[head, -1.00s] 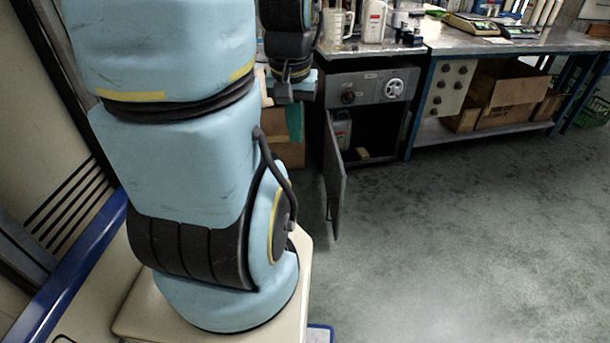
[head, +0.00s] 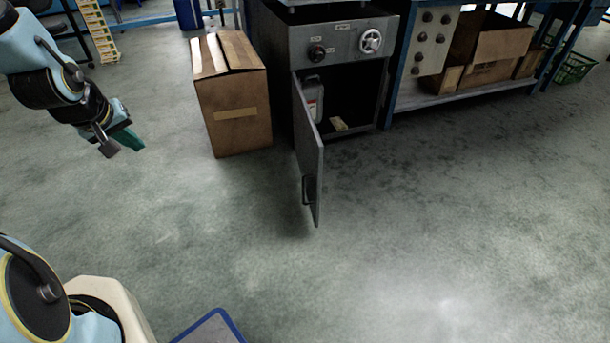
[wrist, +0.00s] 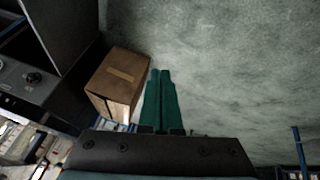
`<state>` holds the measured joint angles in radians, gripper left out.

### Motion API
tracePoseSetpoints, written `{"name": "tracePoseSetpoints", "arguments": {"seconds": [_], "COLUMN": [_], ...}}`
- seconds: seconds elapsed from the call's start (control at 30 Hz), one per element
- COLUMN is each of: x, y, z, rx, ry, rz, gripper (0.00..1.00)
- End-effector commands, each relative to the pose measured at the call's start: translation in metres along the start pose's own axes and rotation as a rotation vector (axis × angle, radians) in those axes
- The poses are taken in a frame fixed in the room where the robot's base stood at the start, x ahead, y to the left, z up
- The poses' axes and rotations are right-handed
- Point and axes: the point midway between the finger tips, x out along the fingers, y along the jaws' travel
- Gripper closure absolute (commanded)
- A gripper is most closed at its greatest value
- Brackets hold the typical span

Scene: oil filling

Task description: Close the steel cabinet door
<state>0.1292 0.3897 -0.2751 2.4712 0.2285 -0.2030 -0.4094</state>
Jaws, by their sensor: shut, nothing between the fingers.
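The steel cabinet (head: 345,42) stands in the upper middle of the head view, with a red-black knob and a handwheel on its front panel. Its door (head: 312,150) is hinged on the left and stands wide open, swung out toward me, with a dark handle (head: 306,190) low near its free edge. My gripper (head: 130,139) is at the left of the head view, well left of the door and apart from it. In the wrist view its green fingers (wrist: 160,98) are together and empty.
A cardboard box (head: 234,100) stands on the floor just left of the cabinet, between it and my gripper. A bench with boxes (head: 490,50) is at the right. The floor in front of the door is clear.

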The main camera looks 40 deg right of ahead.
Motion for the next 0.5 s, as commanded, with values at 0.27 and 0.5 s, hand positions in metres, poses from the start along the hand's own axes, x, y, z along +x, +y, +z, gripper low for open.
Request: {"name": "tracePoseSetpoints", "arguments": {"seconds": [0.27,0.5], "x": [0.146,0.221], "y": [0.081,0.158], "z": [0.050,0.096], "rx": [-0.088,-0.248], "ry": [0.081,0.092], "rz": [0.328,0.666], "gripper": [1.00,1.00]}}
